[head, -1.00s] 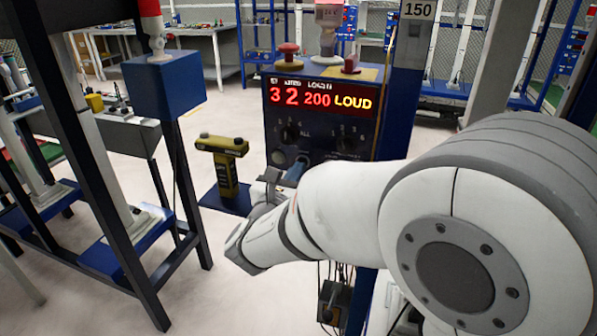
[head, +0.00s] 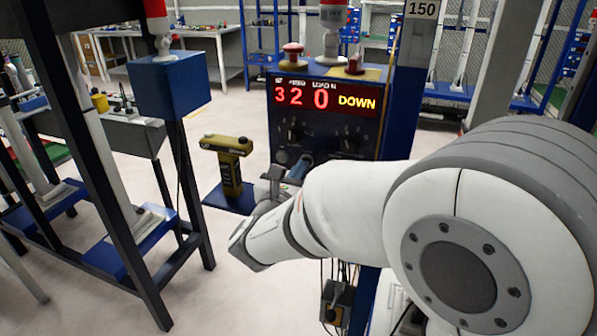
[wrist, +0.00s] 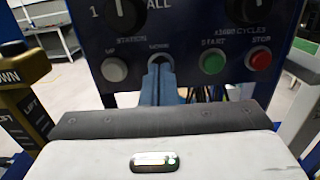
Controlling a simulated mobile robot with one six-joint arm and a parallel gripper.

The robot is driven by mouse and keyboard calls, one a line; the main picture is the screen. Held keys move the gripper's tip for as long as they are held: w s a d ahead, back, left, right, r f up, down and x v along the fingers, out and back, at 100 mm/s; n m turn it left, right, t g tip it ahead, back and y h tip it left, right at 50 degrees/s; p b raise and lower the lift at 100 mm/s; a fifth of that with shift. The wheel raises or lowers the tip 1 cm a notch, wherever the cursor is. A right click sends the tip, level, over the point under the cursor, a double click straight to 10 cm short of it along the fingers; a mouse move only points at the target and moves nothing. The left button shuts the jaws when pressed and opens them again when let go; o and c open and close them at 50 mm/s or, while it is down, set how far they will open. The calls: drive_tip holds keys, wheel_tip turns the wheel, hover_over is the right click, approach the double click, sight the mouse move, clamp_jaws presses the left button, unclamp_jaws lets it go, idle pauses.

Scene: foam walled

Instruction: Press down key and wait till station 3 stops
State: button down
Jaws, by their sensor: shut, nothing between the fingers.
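A dark blue control box (head: 330,140) stands ahead, its red display (head: 325,97) reading "3 2 0" and, in yellow, "DOWN". To its left is a yellow T-shaped post (head: 230,172); in the wrist view the near part of its head (wrist: 22,72) carries letters ending in "OWN". My gripper (head: 298,170) is shut and empty, in front of the box. In the wrist view its fingertips (wrist: 160,72) point at the middle button position under the knobs and cover most of it; I cannot tell whether they touch. A grey button (wrist: 114,69) is left of them.
A green START button (wrist: 212,61) and a red STOP button (wrist: 259,59) sit right of the fingertips. Two knobs are above. A blue box on a black frame (head: 170,85) stands at the left. A blue pillar marked 150 (head: 405,90) stands right of the control box.

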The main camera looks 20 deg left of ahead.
drive_tip(key=s+a, duration=0.1)
drive_tip(key=s, duration=1.1)
drive_tip(key=shift+s+f+p, duration=0.3)
drive_tip(key=shift+f+p, duration=0.1)
